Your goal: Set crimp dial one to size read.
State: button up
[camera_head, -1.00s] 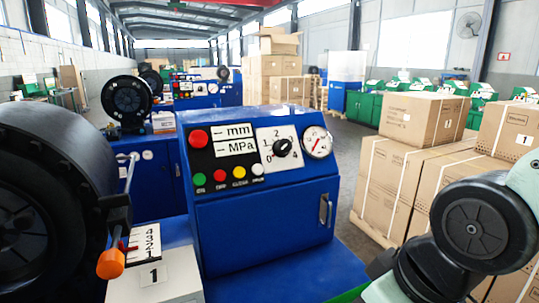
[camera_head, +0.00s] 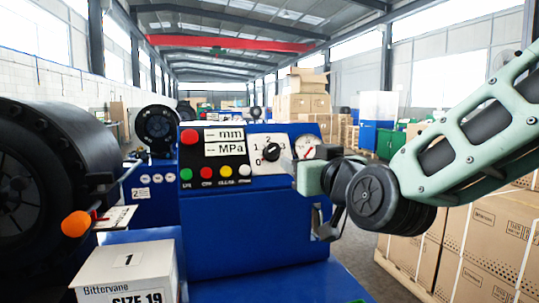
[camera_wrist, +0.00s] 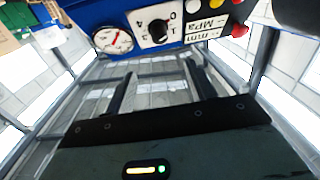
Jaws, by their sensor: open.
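The crimp dial (camera_head: 271,152) is a black round knob on a white plate with numbers, on the blue machine's upper panel. In the wrist view the dial (camera_wrist: 157,30) appears upside down beyond my fingers; its exact setting is too small to tell. A white box (camera_head: 125,276) marked 1, "Bittervane" and "SIZE 19" stands at lower left. A number card (camera_head: 119,216) lies behind it, beside an orange-tipped handle (camera_head: 76,223).
A round gauge (camera_head: 308,146) sits right of the dial. Red, green and yellow buttons and mm/MPa displays (camera_head: 224,140) are to its left. The blue machine (camera_head: 240,220) has a door below. A black round crimper head (camera_head: 50,190) fills the left. Cartons (camera_head: 480,240) stand at right.

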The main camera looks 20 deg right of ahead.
aim_at(275, 149)
jog(key=w+p, duration=0.1)
jog(key=p, duration=0.2)
jog(key=w+p, duration=0.1)
jog(key=p, duration=0.2)
jog(key=w+p, duration=0.1)
jog(key=p, duration=0.2)
jog(key=shift+w+r, duration=0.25)
jog(key=shift+w, duration=0.15)
jog(key=p, duration=0.4)
jog(key=shift+w+a, duration=0.1)
jog(key=shift+w, duration=0.2)
jog(key=w+p, duration=0.2)
jog(key=w, duration=0.1)
jog(key=w+p, duration=0.2)
jog(key=w, duration=0.2)
jog(key=w+p, duration=0.1)
jog(key=w, duration=0.3)
jog(key=shift+w+a+f+p, duration=0.2)
jog(key=shift+a+f+p, duration=0.1)
jog(key=shift+f+p, duration=0.1)
jog(key=c, duration=1)
